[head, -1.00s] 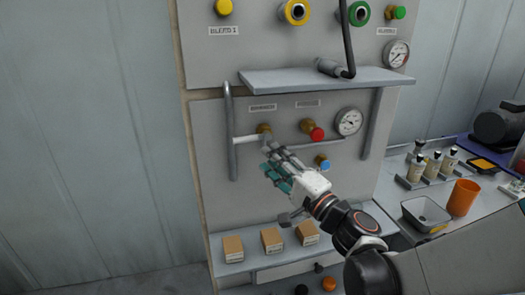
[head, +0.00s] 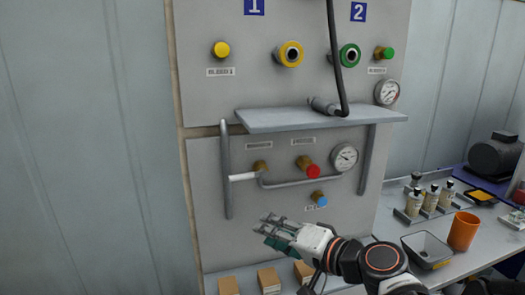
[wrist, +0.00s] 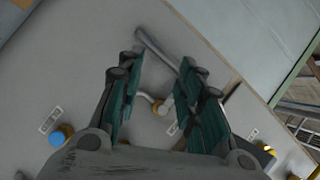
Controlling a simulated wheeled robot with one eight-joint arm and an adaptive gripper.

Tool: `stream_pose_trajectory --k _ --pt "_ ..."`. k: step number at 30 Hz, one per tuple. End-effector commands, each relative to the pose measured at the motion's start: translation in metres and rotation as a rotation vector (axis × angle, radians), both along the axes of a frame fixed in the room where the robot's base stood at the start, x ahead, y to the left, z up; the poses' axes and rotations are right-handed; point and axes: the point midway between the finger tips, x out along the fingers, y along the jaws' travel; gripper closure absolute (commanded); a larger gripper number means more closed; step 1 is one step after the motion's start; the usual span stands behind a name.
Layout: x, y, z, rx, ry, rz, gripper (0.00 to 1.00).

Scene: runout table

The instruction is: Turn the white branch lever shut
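The white branch lever (head: 243,177) lies nearly level on the lower panel. It reaches left from a brass valve (head: 260,167), with its left end close to a vertical grey rail (head: 226,180). My gripper (head: 264,230) is below the lever and slightly to its right, apart from it, fingers pointing up-left. In the wrist view the gripper's teal-padded fingers (wrist: 160,72) are spread with nothing held between them. A brass fitting (wrist: 163,106) and the rail (wrist: 155,45) show beyond the gap.
A red knob (head: 313,171), a blue knob (head: 318,199) and a gauge (head: 344,157) are right of the lever. A grey pipe (head: 300,183) runs beside it. A shelf (head: 320,118) juts out above. Small boxes (head: 268,280) sit below. The left wall side is clear.

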Motion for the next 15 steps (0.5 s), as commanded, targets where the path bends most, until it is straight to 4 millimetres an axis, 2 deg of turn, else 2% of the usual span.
stream_pose_trajectory --k 5,8,15 --pt "-0.039 -0.028 -0.029 -0.302 0.054 0.016 0.66" --pt "-0.061 -0.052 -0.044 -0.473 0.09 0.016 0.66" --pt "-0.114 -0.124 -0.069 -0.855 0.18 -0.012 0.66"
